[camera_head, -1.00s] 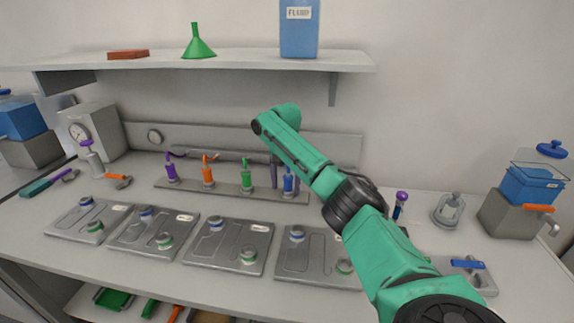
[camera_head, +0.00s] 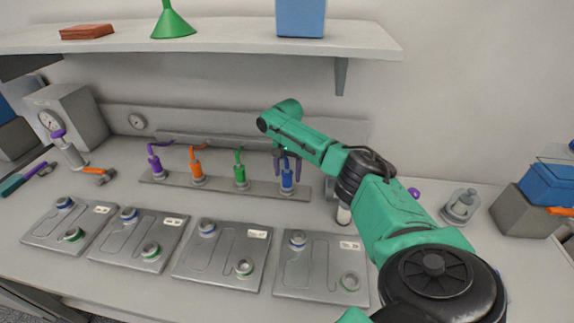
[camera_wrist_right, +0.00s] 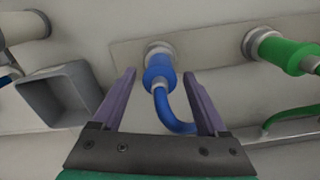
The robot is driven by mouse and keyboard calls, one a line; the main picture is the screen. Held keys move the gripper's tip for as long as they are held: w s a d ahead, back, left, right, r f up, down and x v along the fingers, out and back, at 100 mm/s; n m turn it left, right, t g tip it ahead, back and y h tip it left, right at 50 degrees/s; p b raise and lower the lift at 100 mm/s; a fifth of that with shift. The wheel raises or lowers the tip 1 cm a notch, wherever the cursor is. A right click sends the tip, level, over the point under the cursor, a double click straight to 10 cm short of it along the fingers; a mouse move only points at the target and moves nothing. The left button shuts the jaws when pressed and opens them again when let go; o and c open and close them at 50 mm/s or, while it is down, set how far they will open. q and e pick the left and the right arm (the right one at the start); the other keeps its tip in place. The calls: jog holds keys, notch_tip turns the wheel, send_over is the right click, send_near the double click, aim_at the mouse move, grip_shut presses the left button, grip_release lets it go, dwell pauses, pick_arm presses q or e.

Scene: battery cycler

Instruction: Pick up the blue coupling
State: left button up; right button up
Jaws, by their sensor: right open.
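The blue coupling (camera_head: 287,179) stands upright on the grey rail at the back of the bench, rightmost in a row of couplings. My right gripper (camera_head: 287,170) is at it, seen from the head. In the right wrist view the blue coupling (camera_wrist_right: 159,72) lies between the two purple fingers of my open right gripper (camera_wrist_right: 162,85), with a gap on each side. Its blue hose (camera_wrist_right: 170,115) curves back between the fingers. My left gripper is not in view.
The green coupling (camera_head: 240,175) stands left of it, then orange (camera_head: 198,168) and purple (camera_head: 154,163) ones. Several grey plates, one at the right (camera_head: 322,262), lie in front. A grey open box (camera_wrist_right: 62,95) is beside the gripper. A shelf (camera_head: 220,40) runs above.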

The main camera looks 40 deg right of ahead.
jog(key=shift+f, duration=0.45)
jog(key=shift+s+a+f, duration=0.1)
jog(key=c, duration=0.3)
grip_shut()
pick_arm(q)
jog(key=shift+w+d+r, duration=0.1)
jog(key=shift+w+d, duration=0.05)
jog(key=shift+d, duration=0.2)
